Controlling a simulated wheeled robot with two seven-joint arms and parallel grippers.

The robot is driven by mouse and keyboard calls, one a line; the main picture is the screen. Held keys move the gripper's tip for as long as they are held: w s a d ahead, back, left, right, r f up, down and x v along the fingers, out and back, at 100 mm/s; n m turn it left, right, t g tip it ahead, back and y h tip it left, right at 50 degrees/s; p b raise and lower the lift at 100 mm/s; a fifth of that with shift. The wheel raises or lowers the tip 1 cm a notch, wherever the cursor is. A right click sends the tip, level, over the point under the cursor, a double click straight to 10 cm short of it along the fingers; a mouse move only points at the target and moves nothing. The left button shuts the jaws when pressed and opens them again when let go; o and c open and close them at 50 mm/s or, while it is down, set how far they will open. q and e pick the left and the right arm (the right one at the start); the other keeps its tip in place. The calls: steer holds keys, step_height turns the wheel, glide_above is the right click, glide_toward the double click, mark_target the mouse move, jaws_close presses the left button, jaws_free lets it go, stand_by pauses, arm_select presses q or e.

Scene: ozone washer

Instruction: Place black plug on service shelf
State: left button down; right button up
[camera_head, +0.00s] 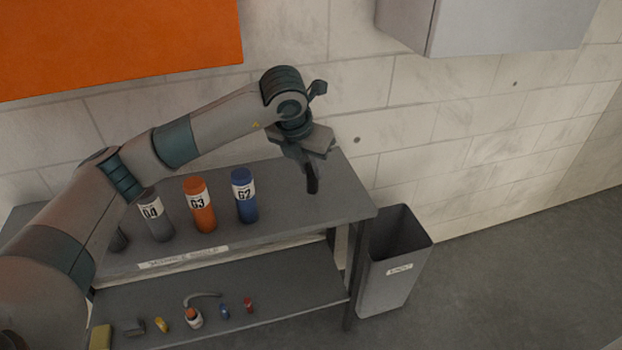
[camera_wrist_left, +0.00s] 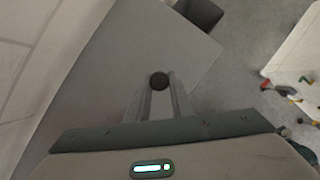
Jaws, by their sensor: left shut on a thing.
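My left gripper (camera_head: 311,180) reaches down over the right end of the service shelf's grey top (camera_head: 285,222). Its fingers are shut on the black plug (camera_head: 313,186), a small dark piece at their tips. In the left wrist view the plug shows as a dark round end (camera_wrist_left: 159,81) between the two fingertips (camera_wrist_left: 160,95), with the grey top (camera_wrist_left: 185,45) behind it. The plug is at or just above the surface; I cannot tell whether it touches. My right gripper is in neither view.
Cylinders stand left on the top: blue G2 (camera_head: 244,196), orange G3 (camera_head: 200,205), grey G4 (camera_head: 156,215). Small parts lie on the lower shelf (camera_head: 270,282). A grey bin (camera_head: 398,262) stands to the right. An orange panel (camera_head: 120,40) and grey box (camera_head: 500,25) are above.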

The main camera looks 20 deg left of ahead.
mark_target(309, 176)
arm_select(q)
steer(key=shift+f, duration=0.25)
step_height(309, 176, down, 3)
steer(key=shift+r+p, duration=0.1)
steer(key=shift+p, duration=0.2)
steer(key=shift+f, duration=0.35)
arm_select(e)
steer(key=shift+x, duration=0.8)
